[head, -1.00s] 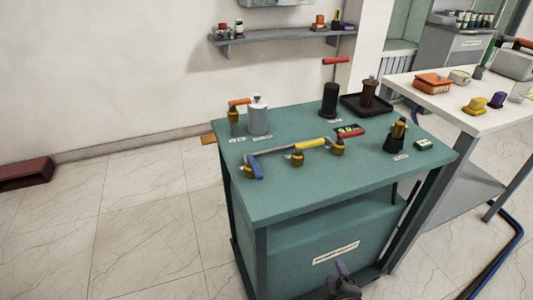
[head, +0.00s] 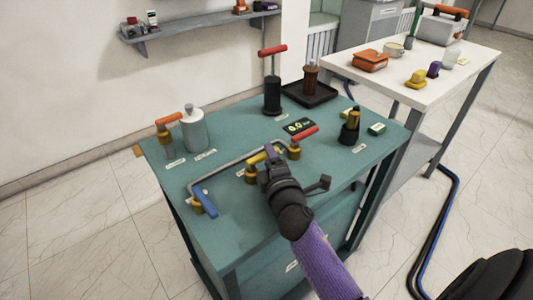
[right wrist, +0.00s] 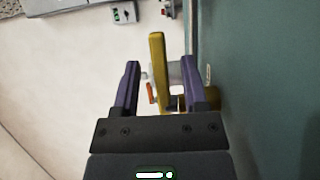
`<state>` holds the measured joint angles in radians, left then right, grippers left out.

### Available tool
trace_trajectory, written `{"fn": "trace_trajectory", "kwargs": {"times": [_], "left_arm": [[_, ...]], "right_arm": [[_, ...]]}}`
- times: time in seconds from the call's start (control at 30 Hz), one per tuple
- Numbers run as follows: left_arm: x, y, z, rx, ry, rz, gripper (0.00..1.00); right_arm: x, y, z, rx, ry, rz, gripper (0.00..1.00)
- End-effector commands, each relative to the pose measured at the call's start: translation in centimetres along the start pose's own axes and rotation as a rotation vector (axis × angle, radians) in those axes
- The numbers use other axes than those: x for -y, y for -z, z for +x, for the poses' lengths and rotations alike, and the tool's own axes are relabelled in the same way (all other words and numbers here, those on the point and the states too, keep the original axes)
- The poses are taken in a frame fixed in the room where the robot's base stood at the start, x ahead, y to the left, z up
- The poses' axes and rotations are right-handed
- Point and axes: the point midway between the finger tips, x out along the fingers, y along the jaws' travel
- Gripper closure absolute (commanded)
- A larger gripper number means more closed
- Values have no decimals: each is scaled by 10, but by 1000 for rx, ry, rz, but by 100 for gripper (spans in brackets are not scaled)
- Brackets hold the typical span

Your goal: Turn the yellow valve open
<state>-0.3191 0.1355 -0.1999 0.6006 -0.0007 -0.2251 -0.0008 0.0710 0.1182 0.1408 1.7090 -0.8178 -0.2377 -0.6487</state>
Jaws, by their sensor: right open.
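The yellow valve (head: 254,158) sits on the grey pipe on the teal cabinet top, partly hidden behind my right gripper (head: 271,155). Its handle lies roughly along the pipe. In the right wrist view the yellow handle (right wrist: 157,75) stands upright in the picture between the two purple fingers of my right gripper (right wrist: 160,75). The fingers are spread, with a gap on each side of the handle. I cannot tell exactly how deep the handle lies between them. My left gripper is not in view.
A blue-handled valve (head: 205,203) and a red-handled valve (head: 304,137) sit on the same pipe, either side. A small display (head: 299,126), a black pump (head: 272,95), a dark tray (head: 325,99) and a grey canister (head: 194,132) stand behind. A white table (head: 455,72) is at right.

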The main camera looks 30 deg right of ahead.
Motion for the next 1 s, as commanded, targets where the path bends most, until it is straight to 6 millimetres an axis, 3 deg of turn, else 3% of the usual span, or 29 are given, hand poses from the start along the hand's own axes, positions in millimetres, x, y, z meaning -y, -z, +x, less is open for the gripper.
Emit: {"fn": "trace_trajectory", "kwargs": {"times": [0.17,0.43,0.7,1.0], "left_arm": [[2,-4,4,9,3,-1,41],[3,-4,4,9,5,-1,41],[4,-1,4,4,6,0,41],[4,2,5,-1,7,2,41]], "right_arm": [[1,0,18,0,1,1,44],[0,0,20,0,1,1,44],[0,0,20,0,2,2,100],[1,0,20,0,2,2,100]]}}
